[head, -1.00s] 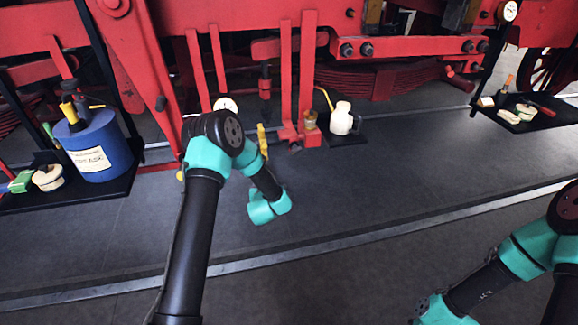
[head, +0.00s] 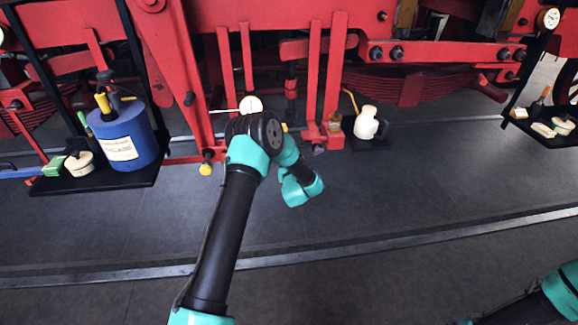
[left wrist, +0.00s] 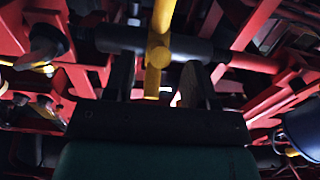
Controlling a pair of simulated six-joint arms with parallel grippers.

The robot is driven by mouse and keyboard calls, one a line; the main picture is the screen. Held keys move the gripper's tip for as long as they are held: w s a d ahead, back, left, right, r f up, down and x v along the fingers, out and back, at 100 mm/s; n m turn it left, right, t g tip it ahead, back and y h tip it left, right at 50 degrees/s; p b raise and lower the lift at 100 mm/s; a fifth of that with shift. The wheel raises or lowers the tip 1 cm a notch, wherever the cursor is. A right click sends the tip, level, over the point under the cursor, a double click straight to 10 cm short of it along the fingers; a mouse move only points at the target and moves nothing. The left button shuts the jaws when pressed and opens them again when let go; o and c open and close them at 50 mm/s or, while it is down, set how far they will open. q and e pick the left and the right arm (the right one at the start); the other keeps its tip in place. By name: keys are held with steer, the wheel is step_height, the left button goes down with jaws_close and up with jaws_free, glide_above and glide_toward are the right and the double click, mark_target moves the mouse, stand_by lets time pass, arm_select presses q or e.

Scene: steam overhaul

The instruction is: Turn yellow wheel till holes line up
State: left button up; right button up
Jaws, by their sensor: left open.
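In the left wrist view a yellow bar (left wrist: 160,35) with a rounded end runs down between the two dark fingers of my left gripper (left wrist: 158,85). The fingers stand apart on either side of it, and I cannot tell whether either touches it. A dark round shaft (left wrist: 118,40) crosses behind the bar. Only part of the yellow piece shows; its full wheel shape and any holes are hidden or too dark to tell. In the head view my left arm hides most of this spot, and the fingertips cannot be made out. My right gripper is out of view.
Red frame bars (head: 333,75) stand close behind my left arm. A black shelf (head: 140,178) with a blue drum (head: 124,137) is at left. A cream jug (head: 366,123) stands right of the bars. The grey floor (head: 430,190) at right is clear.

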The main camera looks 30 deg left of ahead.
arm_select(q)
steer(key=shift+x, duration=1.8)
steer(key=shift+c, duration=0.4)
jaws_close()
steer(key=shift+r, duration=0.15)
steer(key=shift+s+d+r, duration=0.1)
steer(key=shift+r, duration=0.7)
steer(key=shift+s+d+r, duration=0.1)
steer(key=shift+r, duration=0.65)
steer(key=shift+r, duration=0.1)
